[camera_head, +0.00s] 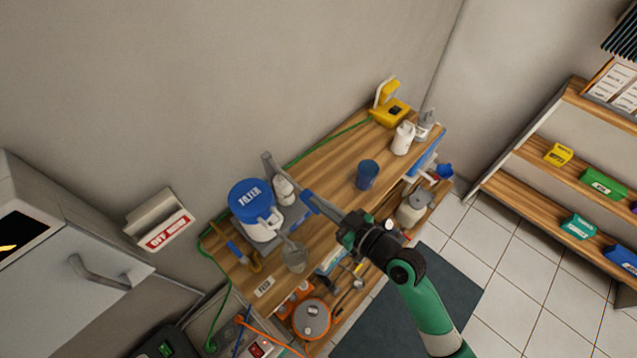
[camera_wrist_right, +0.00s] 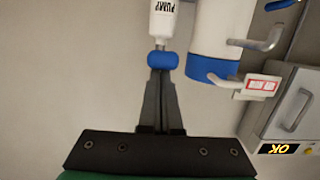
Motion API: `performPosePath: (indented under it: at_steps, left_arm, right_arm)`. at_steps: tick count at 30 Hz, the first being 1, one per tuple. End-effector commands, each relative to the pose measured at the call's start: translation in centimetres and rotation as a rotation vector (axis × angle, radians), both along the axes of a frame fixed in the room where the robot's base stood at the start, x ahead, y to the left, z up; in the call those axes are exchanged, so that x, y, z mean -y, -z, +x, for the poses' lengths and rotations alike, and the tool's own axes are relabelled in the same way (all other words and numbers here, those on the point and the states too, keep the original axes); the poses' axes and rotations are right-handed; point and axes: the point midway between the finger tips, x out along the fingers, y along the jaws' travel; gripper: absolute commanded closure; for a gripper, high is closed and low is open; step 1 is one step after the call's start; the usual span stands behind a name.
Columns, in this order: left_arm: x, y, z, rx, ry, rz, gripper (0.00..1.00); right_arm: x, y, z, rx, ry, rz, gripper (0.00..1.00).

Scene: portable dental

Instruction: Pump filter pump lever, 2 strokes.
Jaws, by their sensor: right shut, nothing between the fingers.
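The filter (camera_head: 251,202), a white canister with a blue lid marked FILTER, stands at the left of the wooden bench. Beside it is a white pump body (camera_head: 284,189), which shows its PUMP label in the right wrist view (camera_wrist_right: 162,22). The pump lever's blue grip (camera_head: 309,203) sticks out toward my right gripper (camera_head: 328,211). In the right wrist view the blue grip (camera_wrist_right: 163,59) is just beyond the tips of the fingers (camera_wrist_right: 161,76), which are together and empty. I cannot tell whether they touch the grip. My left gripper is not in view.
A clear cup (camera_head: 294,257) stands in front of the filter. A blue cup (camera_head: 367,175), white bottle (camera_head: 403,138) and yellow device (camera_head: 391,108) stand farther right on the bench (camera_head: 332,160). A lower shelf holds an orange-grey pot (camera_head: 311,319). The wall is close behind.

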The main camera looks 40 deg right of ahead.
Motion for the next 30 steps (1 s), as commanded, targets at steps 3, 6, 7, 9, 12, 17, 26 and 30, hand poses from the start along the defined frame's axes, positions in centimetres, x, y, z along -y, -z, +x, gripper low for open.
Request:
performPosePath:
  at_steps: [3,6,7,9,12,17,26,30]
  left_arm:
    - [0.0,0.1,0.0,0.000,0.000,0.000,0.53]
    - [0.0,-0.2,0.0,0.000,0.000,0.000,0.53]
    - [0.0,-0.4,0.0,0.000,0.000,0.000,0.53]
    - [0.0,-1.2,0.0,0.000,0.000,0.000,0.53]
    - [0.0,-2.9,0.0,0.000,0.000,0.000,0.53]
    - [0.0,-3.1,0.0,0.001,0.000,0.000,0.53]
    - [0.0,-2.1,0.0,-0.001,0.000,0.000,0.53]
    - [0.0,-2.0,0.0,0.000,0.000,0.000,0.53]
  right_arm:
    - [-0.1,1.3,-0.2,-0.031,-0.004,-0.002,1.00]
    - [-0.1,0.9,-0.3,-0.030,-0.004,-0.003,1.00]
    - [-0.1,0.6,-0.3,-0.029,-0.005,-0.003,1.00]
    - [-0.2,-0.4,-0.3,-0.027,-0.006,-0.003,1.00]
    - [-0.3,-2.6,-0.3,-0.018,-0.009,-0.003,1.00]
    - [0.1,-3.5,-2.6,-0.011,-0.008,0.000,1.00]
    - [1.1,-4.3,-8.7,-0.005,-0.007,0.000,1.00]
    - [1.3,-4.6,-9.9,-0.003,-0.009,0.000,1.00]
